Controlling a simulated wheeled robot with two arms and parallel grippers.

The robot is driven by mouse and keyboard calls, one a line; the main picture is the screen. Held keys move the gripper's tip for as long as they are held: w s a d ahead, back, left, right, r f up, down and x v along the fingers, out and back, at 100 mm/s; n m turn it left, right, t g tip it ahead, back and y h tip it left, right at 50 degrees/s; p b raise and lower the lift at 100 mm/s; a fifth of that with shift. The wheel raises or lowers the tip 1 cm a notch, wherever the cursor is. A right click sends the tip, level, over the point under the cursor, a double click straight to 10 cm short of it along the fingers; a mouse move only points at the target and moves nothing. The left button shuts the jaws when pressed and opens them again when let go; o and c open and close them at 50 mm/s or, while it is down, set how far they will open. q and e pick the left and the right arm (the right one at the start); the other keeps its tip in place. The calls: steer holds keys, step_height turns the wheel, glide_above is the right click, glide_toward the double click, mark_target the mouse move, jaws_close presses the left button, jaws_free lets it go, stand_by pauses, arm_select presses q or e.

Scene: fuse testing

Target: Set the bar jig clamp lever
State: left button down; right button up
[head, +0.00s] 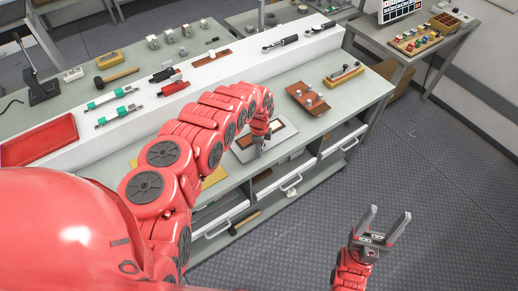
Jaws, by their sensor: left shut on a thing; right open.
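A pale plate with a brown-framed fixture (281,136), which looks like the bar jig, lies near the front edge of the workbench. My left gripper (259,152) points down at its left part. Its fingers are shut on a small part there, apparently the clamp lever, which is too small and covered to make out. My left arm hides part of the fixture. My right gripper (381,222) is open and empty, out over the floor to the right of the bench.
A brown board (307,99) and a wooden block with a metal bar (345,73) lie further right on the bench. A white raised shelf (225,71) with tools runs behind. Open drawers (340,138) jut out below the front edge.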

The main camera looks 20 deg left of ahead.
arm_select(q)
steer(key=n+b, duration=0.1)
steer(key=d+n+b, duration=0.1)
steer(key=n, duration=0.1)
steer(key=shift+w+d+f+b, duration=0.2)
steer(key=shift+w+b, duration=0.05)
steer(key=shift+b, duration=0.15)
steer(key=w+d+n+b, duration=0.1)
steer(key=n+b, duration=0.2)
steer(key=b, duration=0.1)
steer(key=w+d+n+b, duration=0.1)
steer(key=n+b, duration=0.3)
steer(key=b, duration=0.1)
steer(key=w+d+n+b, duration=0.1)
steer(key=n+b, duration=0.2)
steer(key=b, duration=0.1)
steer(key=shift+w+d, duration=0.25)
steer(key=shift+w+d+r+n+b, duration=0.1)
steer(key=shift+w+n+b, duration=0.15)
steer(key=shift+n+b, duration=0.45)
steer(key=shift+w+r+n+b, duration=0.1)
steer(key=shift+w+n+b, duration=0.1)
steer(key=shift+n+b, duration=0.5)
steer(key=c, duration=0.6)
jaws_free()
steer(key=shift+r, duration=0.15)
